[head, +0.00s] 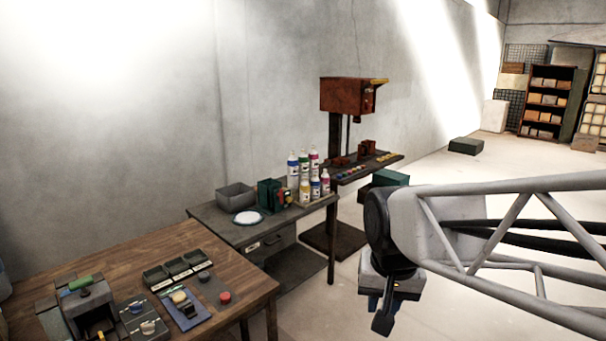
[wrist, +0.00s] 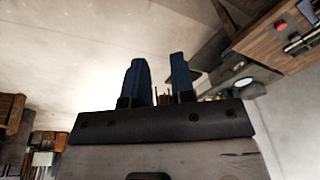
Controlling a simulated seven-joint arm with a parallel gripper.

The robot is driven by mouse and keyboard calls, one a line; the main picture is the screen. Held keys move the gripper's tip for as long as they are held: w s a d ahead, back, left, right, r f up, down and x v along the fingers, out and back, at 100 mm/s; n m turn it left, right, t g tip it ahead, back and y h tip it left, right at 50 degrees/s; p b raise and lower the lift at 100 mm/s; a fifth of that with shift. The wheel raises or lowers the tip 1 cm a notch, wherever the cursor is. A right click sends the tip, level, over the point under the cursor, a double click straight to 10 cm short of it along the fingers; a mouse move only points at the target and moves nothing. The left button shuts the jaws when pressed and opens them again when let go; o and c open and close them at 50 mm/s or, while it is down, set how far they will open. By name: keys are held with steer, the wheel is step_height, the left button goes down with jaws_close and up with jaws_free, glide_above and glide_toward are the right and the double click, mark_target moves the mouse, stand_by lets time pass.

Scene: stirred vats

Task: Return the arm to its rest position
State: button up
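My gripper (head: 382,312) hangs at the end of my arm, right of centre in the head view, out over open floor and to the right of the tables. In the wrist view my gripper (wrist: 160,82) shows two blue fingers standing apart with a gap between them. Nothing is held between the fingers. The rest position itself is not marked by anything in these frames.
A wooden table (head: 200,252) with trays and buttons stands at the lower left. A grey bench (head: 215,222) behind it holds several bottles (head: 305,170) and a grey bin (head: 236,196). A red stirring machine (head: 347,95) stands beyond.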

steer(key=s+d+f+n, duration=0.1)
steer(key=s+d, duration=0.4)
steer(key=s, duration=0.5)
steer(key=shift+f+n, duration=0.4)
steer(key=shift+f, duration=0.05)
stand_by(1.6)
